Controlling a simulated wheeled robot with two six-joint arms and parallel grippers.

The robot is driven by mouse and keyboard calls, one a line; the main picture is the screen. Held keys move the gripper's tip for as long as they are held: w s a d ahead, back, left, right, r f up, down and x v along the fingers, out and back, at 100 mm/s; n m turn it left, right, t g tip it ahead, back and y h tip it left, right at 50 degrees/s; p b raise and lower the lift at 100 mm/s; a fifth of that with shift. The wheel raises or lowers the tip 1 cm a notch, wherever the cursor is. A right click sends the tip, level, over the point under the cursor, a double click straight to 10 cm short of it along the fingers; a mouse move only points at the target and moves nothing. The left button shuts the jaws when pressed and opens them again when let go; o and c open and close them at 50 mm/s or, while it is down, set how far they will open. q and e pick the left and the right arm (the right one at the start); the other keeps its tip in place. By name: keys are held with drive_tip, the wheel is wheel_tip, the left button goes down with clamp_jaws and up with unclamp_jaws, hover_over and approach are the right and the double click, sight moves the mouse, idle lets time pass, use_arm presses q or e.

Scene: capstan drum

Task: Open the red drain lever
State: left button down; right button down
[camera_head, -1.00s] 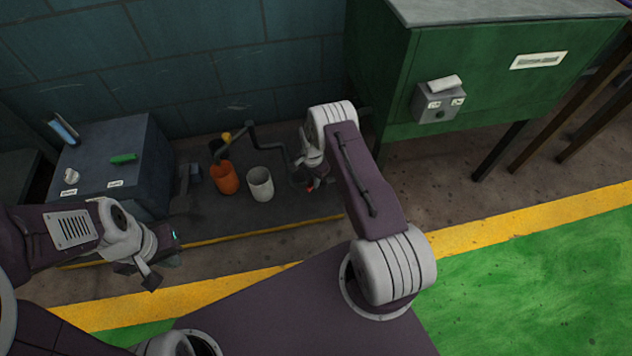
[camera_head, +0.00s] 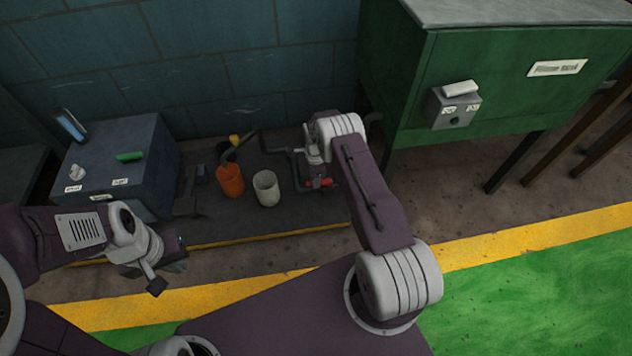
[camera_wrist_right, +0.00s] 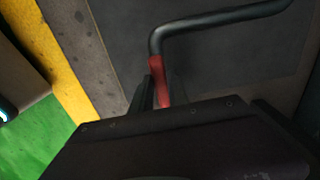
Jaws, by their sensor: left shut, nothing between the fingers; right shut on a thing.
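The red drain lever (camera_head: 322,183) is small in the head view, low on the dark pipework under my right arm. In the right wrist view the red lever (camera_wrist_right: 157,72) sits at the end of a bent dark bar or pipe (camera_wrist_right: 215,22). My right gripper (camera_wrist_right: 160,95) is shut on the red lever, with dark fingers on both sides of it. In the head view my right gripper (camera_head: 318,172) is partly hidden by its own wrist. My left gripper (camera_head: 166,268) is shut and empty at the lower left, away from the lever.
A green cabinet (camera_head: 500,95) stands on the right. A teal wall (camera_head: 210,60) closes the back.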

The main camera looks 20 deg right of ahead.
drive_tip(key=shift+w, duration=0.1)
idle(0.4)
drive_tip(key=c, duration=1.3)
unclamp_jaws()
wheel_tip(320, 180, up, 9)
drive_tip(key=p, duration=0.6)
